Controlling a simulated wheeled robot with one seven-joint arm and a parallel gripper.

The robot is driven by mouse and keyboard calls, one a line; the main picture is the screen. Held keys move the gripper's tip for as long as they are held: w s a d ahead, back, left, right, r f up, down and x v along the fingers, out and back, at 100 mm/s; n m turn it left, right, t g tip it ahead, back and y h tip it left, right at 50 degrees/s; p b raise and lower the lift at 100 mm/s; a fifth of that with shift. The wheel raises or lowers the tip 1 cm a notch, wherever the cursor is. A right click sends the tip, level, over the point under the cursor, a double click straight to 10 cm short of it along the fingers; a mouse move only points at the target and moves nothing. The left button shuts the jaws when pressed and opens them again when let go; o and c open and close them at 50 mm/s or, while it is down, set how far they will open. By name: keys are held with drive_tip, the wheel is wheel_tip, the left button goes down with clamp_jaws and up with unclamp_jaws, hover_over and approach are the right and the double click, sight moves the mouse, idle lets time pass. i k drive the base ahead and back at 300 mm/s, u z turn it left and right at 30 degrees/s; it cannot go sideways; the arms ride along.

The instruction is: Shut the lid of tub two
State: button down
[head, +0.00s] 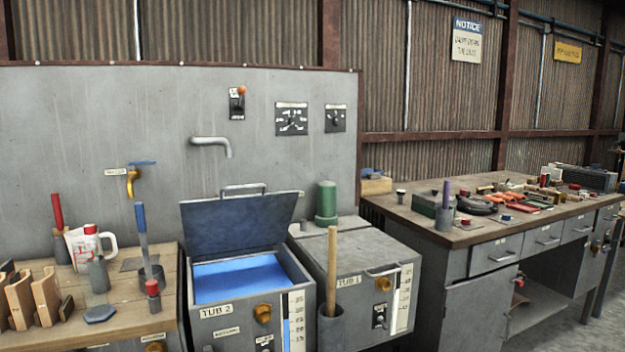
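Tub two (225,323) is a grey metal box labelled "TUB 2" at the lower middle of the head view. Its lid (240,223) is open, tilted up and back from the rear of the tub, with a handle (243,190) at its upper edge. Blue liquid or a blue surface (240,277) shows inside the tub. An orange-yellow knob (262,313) and a level scale (296,325) are on its front. My gripper is not in view.
Tub one (350,250) stands close on the right with its lid shut. A holder (331,328) with a wooden stick stands before it. A spout (215,144) sticks out above the lid. A cluttered wooden bench (125,320) adjoins on the left; a workbench (440,233) stands at right.

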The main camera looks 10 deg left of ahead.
sight(212, 225)
drive_tip(key=u, duration=1.2)
drive_tip(key=i, duration=1.75)
drive_tip(key=z, duration=0.55)
